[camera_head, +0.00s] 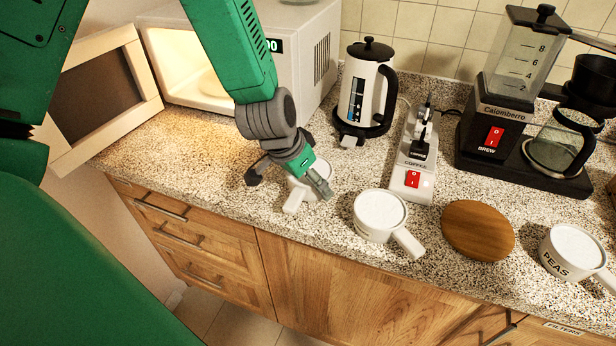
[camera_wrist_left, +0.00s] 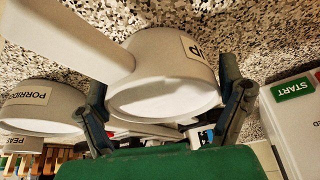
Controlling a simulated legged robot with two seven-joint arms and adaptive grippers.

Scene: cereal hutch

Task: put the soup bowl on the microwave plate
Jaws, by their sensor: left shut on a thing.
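The soup bowl (camera_head: 318,172) is a white handled bowl at the middle of the counter, partly hidden by my left gripper (camera_head: 289,180). In the left wrist view the bowl (camera_wrist_left: 165,55) shows the end of its label, a "P", and its handle points to the upper left. My left gripper's fingers (camera_wrist_left: 165,95) are on either side of the bowl, shut on it. I cannot tell whether the bowl touches the counter. The microwave (camera_head: 306,60) stands open at the back left, with the pale plate (camera_head: 211,84) inside, partly hidden by my arm. My right gripper is not in view.
The open microwave door (camera_head: 95,95) sticks out at the left. A porridge bowl (camera_head: 381,228) is right of the soup bowl, then a wooden disc (camera_head: 478,230) and a peas bowl (camera_head: 573,262). A kettle (camera_head: 362,90), power strip (camera_head: 412,160) and coffee maker (camera_head: 500,130) stand behind.

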